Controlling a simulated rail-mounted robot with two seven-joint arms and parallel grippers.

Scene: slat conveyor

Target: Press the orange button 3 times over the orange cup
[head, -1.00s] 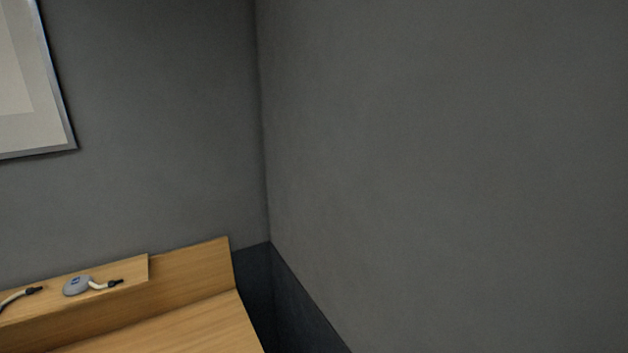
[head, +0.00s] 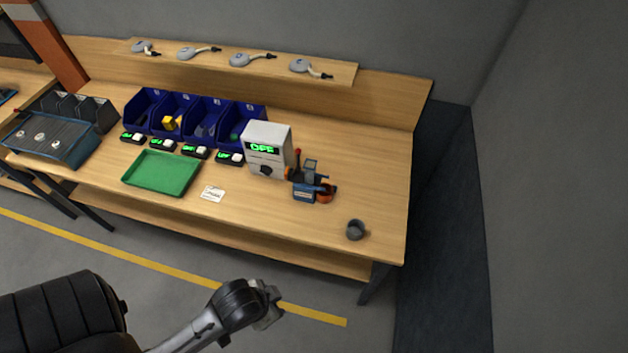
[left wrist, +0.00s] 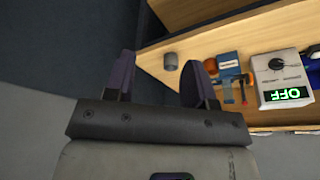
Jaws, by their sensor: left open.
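A small orange rounded thing (head: 326,194) sits at the right side of a blue device (head: 308,192) on the bench. More orange (head: 291,173) shows at the device's left. Which is the cup and which the button is too small to tell. The device also shows in the left wrist view (left wrist: 228,64). My left gripper (head: 272,303) is open and empty, in front of the bench edge. Its two fingers (left wrist: 155,75) show in the left wrist view. My right gripper is out of view.
A white box with a green OFF display (head: 267,136) stands left of the device. A grey cup (head: 356,230) stands near the bench's right front corner. A green tray (head: 161,174), blue bins (head: 206,128) and a white card (head: 212,194) lie farther left. Bare bench surrounds the grey cup.

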